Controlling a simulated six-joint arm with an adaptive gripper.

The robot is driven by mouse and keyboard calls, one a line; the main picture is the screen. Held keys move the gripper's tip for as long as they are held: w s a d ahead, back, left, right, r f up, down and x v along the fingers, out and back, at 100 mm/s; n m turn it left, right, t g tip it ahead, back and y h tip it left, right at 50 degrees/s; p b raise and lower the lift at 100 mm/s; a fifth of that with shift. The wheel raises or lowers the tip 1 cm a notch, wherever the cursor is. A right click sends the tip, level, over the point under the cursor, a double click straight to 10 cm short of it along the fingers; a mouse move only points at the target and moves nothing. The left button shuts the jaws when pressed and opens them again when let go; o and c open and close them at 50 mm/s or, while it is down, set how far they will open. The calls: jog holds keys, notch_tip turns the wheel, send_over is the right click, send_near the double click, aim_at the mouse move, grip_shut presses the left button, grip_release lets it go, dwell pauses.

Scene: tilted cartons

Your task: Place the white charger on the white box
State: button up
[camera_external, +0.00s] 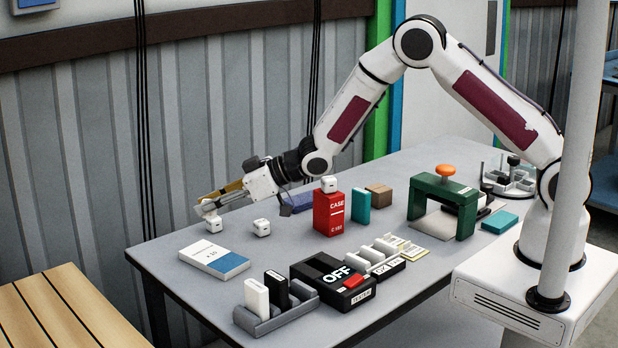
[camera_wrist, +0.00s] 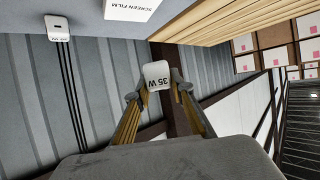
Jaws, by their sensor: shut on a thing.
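My gripper (camera_external: 207,213) reaches to the far left of the table and is shut on a small white charger (camera_external: 213,224). The white box (camera_external: 208,253), with a blue end, lies flat on the table in front of the held charger in the external view. A white face reading "SCREEN FILM" (camera_wrist: 132,7) is cut off at the wrist view's top edge. I cannot tell the charger's exact height above the table.
A second white charger (camera_external: 262,228) stands on the table, right of the held one. Another white cube (camera_external: 329,184) sits on the red case (camera_external: 329,216). A black OFF box (camera_external: 333,283) and a grey holder (camera_external: 272,316) stand nearer. The table's left edge is close to my gripper.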

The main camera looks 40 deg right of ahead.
send_over(213, 256)
jog(key=shift+w+f, duration=0.1)
jog(key=shift+f, duration=3)
jog(key=shift+f, duration=0.1)
jog(key=shift+f, duration=1.8)
jog(key=shift+f, duration=0.1)
jog(key=o, duration=1.1)
jog(key=v, duration=1.2)
